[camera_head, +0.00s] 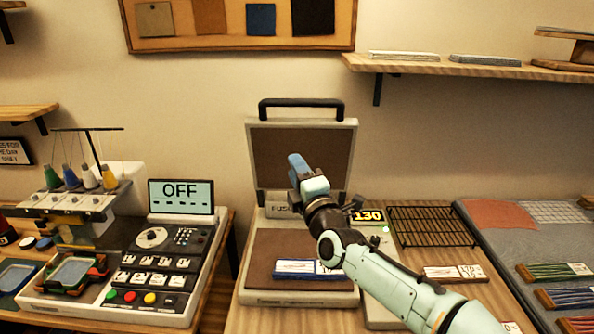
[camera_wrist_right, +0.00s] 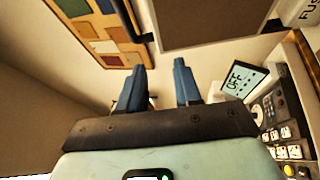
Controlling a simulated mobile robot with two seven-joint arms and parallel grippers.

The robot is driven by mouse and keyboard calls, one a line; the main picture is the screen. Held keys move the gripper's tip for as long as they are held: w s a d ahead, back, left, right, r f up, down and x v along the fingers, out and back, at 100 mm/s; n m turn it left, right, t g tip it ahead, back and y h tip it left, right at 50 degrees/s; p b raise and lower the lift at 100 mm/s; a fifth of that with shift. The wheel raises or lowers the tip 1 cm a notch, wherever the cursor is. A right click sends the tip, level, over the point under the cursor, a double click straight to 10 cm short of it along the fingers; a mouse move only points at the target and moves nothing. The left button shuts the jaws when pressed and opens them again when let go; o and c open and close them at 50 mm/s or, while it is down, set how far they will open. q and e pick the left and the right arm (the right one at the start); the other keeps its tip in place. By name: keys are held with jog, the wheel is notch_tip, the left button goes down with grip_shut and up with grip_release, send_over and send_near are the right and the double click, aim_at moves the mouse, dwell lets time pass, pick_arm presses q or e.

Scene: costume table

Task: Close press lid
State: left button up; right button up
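The press (camera_head: 300,299) stands on the middle table with its lid (camera_head: 263,148) raised roughly upright. The lid has a brown inner face and a black handle (camera_head: 300,103) along its top edge. A blue and white piece (camera_head: 295,266) lies on the brown lower plate. My right gripper (camera_head: 297,163) appears in front of the lid, below the handle, and covers part of it. In the right wrist view its blue fingers (camera_wrist_right: 160,80) stand apart with nothing between them. That view also shows part of the lid (camera_wrist_right: 205,18). My left gripper is not in view.
A control panel with an "OFF" display (camera_head: 181,195) and thread spools are at left. A display reading 130 (camera_head: 368,215) and a black wire rack (camera_head: 433,226) are right of the press. A wall shelf (camera_head: 450,66) hangs at upper right.

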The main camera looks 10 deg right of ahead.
jog(key=b+v, duration=0.1)
jog(key=v, duration=1.2)
jog(key=shift+b, duration=0.3)
